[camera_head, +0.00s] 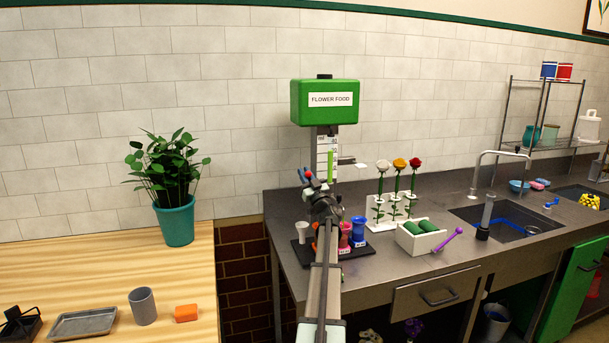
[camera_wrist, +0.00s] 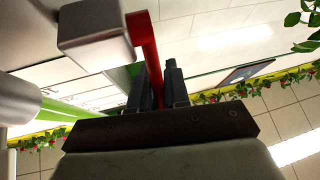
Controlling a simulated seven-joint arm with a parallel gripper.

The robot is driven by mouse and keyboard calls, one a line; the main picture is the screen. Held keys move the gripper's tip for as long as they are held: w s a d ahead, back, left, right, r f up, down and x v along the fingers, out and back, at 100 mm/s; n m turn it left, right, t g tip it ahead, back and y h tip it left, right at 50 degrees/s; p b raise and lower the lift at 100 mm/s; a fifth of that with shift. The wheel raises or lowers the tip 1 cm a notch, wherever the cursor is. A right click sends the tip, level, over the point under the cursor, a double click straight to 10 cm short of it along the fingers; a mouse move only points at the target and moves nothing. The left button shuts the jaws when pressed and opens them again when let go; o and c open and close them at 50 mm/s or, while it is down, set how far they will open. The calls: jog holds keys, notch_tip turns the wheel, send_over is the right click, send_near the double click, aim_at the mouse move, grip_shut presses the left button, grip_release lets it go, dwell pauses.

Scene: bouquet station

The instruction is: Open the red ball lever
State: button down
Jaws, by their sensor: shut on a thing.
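The red lever (camera_wrist: 148,45) runs down between the two dark fingers of my gripper (camera_wrist: 158,85) in the wrist view, beside a pale block (camera_wrist: 92,35). My gripper is shut on it. In the head view my gripper (camera_head: 304,177) is at the left of the measuring column below the green flower food dispenser (camera_head: 324,101). A small red ball (camera_head: 309,174) shows at the fingers. A green upright tube (camera_head: 330,165) stands just to the right. My arm hides part of the column's base.
Below my gripper, a dark tray (camera_head: 352,249) holds a white cup (camera_head: 302,232) and coloured cups, including a blue one (camera_head: 359,230). To the right are a rack with several roses (camera_head: 381,212), a white box with green rolls (camera_head: 418,240) and a sink. A plant (camera_head: 170,185) stands left.

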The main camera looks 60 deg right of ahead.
jog(key=shift+s+a+t, duration=0.2)
jog(key=shift+t, duration=0.4)
jog(key=c, duration=1.2)
grip_release()
jog(key=shift+f, duration=0.1)
jog(key=shift+s+a+f, duration=0.25)
jog(key=shift+s, duration=0.1)
jog(key=s+a, duration=0.2)
jog(key=s, duration=0.1)
jog(key=s+a, duration=0.2)
jog(key=s, duration=0.2)
jog(key=s+a, duration=0.2)
jog(key=s, duration=0.1)
jog(key=shift+s+a+f, duration=0.1)
jog(key=shift+s, duration=0.15)
